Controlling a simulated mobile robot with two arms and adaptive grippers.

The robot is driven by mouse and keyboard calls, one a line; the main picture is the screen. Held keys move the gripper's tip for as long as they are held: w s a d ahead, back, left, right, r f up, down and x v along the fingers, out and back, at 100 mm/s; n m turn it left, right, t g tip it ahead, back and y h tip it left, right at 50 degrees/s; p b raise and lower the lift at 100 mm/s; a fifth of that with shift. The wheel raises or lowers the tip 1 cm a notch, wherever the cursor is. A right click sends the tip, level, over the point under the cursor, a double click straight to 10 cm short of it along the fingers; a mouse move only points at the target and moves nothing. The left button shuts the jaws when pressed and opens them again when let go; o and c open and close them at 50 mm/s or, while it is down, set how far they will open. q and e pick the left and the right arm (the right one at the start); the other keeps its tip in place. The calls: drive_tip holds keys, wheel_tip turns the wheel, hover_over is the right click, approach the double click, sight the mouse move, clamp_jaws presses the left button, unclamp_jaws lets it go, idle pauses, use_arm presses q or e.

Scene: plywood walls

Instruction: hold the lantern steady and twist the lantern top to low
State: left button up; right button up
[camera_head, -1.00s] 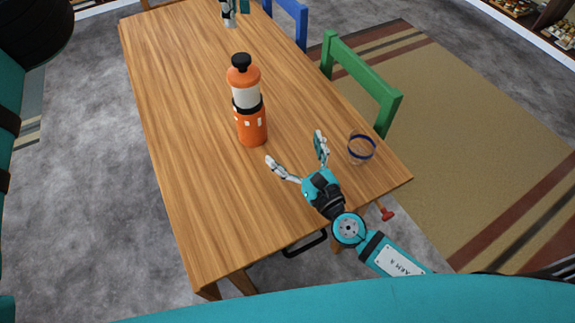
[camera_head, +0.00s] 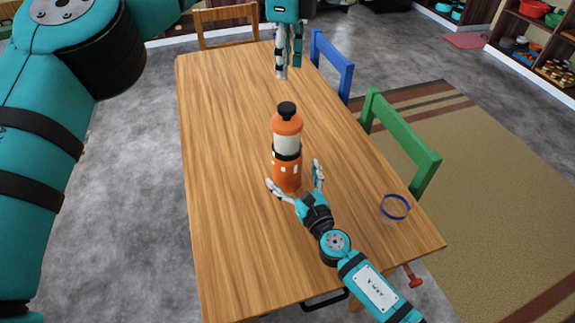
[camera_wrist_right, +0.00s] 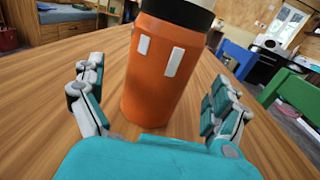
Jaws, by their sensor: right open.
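The orange lantern (camera_head: 287,172) stands upright on the wooden table, with a white middle band, a black ring, and an orange top (camera_head: 287,124) with a black knob. My right gripper (camera_head: 295,181) is open at the lantern's lower body, its fingers reaching to either side. In the right wrist view the lantern's orange base (camera_wrist_right: 163,75) stands between the two spread fingers, with gaps visible on both sides. My left gripper (camera_head: 289,72) hangs over the far end of the table, away from the lantern. Its fingers are close together, and whether it is open is unclear.
The wooden table (camera_head: 228,200) is mostly clear. A clear glass bowl with a blue rim (camera_head: 396,207) sits near its right edge. Green (camera_head: 400,140) and blue (camera_head: 332,65) chairs stand along the right side, and a wooden chair (camera_head: 226,24) at the far end.

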drive_tip(key=shift+x, duration=2)
